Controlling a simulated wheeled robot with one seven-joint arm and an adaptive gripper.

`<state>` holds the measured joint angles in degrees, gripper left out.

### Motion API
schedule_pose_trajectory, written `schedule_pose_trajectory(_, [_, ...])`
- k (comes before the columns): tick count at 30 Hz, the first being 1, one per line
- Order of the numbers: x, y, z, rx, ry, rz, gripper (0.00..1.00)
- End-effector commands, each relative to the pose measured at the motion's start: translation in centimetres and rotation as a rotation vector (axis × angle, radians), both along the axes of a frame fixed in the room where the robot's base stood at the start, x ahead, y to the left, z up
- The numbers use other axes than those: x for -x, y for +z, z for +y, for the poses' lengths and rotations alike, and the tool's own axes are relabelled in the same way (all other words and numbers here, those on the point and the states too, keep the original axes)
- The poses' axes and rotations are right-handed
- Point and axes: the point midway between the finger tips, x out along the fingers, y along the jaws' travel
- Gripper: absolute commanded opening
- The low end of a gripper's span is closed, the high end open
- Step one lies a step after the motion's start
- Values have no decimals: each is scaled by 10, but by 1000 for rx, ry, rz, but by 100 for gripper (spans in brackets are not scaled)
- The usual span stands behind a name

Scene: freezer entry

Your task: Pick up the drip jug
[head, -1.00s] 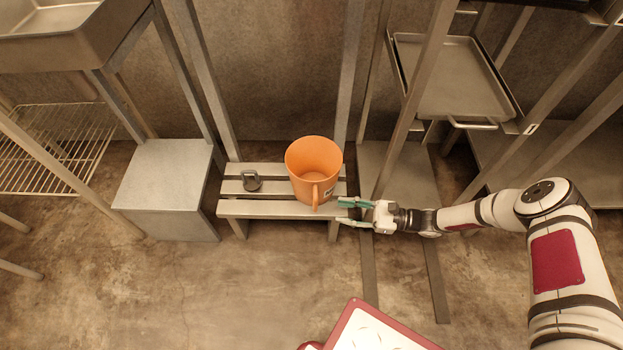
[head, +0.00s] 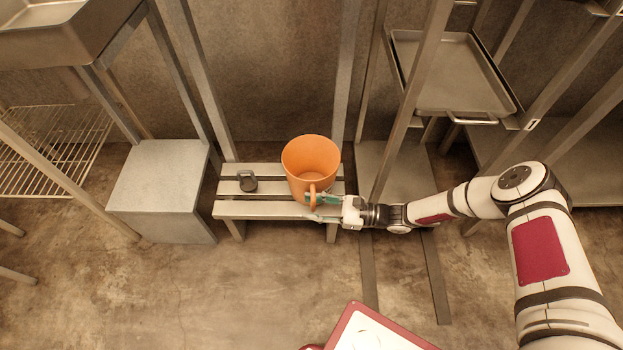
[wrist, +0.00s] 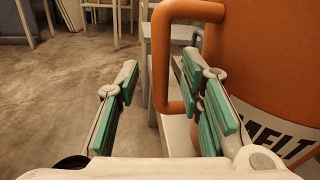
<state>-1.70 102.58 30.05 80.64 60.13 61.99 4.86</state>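The drip jug is an orange, open-topped jug (head: 311,160) standing upright on a slatted grey bench (head: 262,209). In the wrist view the jug (wrist: 262,50) fills the right side, with a white label reading "MELT". Its handle (wrist: 158,60) faces my gripper and reaches between the two fingers near their tips. My gripper (head: 322,208) comes in from the right at the jug's handle. In the wrist view my gripper (wrist: 165,85) is open, with green finger pads on either side of the handle. The right finger is close to the handle; whether it touches cannot be told.
A small dark ring-handled object (head: 247,181) sits on the bench left of the jug. A grey box (head: 157,190) stands further left. A rack with a metal tray (head: 452,80) and its upright post (head: 413,100) stand right of the bench.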

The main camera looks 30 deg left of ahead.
Motion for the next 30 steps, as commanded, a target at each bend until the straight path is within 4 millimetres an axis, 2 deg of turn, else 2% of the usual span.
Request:
schedule_pose_trajectory(1, [0, 0, 0, 0, 0, 0, 32])
schedule_pose_trajectory(5, [0, 0, 0, 0, 0, 0, 3])
schedule_pose_trajectory(6, [0, 0, 0, 0, 0, 0, 0])
schedule_pose_trajectory(20, [0, 4, 0, -1, 0, -1, 0])
schedule_pose_trajectory(30, [3, 40, -4, 0, 0, 3, 0])
